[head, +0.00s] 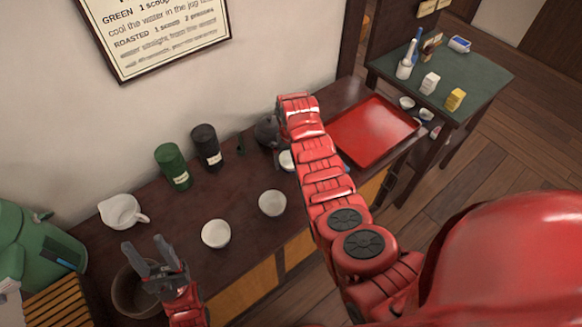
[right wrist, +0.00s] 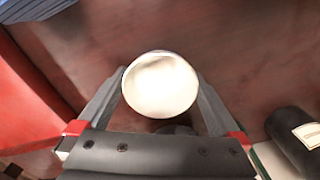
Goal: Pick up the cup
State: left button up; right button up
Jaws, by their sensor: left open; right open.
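A white round cup (right wrist: 160,84) sits between the two fingers of my right gripper (right wrist: 161,90) in the right wrist view. The fingers are apart, one on each side of it; I cannot tell if they touch it. In the head view a white rim (head: 287,160) shows beside my right arm, which hides most of it and the right gripper. Two more white cups stand on the dark counter, one nearer (head: 216,234) and one further right (head: 272,203). My left gripper (head: 145,244) is open and empty above a brown bowl (head: 128,293).
A green canister (head: 172,166), a black canister (head: 207,148) and a white spouted jug (head: 120,211) stand along the wall. A dark pot (head: 267,131) is beside my right arm. A red tray (head: 375,130) lies to its right.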

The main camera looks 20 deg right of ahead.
jog(key=shift+w+f, duration=0.1)
jog(key=shift+f, duration=0.05)
jog(key=c, duration=1.1)
jog(key=shift+o, duration=0.2)
notch_tip(320, 180, up, 8)
jog(key=b, duration=0.2)
notch_tip(320, 180, up, 19)
jog(key=n+p, duration=0.1)
jog(key=p, duration=0.2)
send_over(291, 166)
jog(key=w+a, duration=0.1)
jog(key=a, duration=0.2)
jog(key=shift+w+d, duration=0.1)
jog(key=shift+f, duration=0.1)
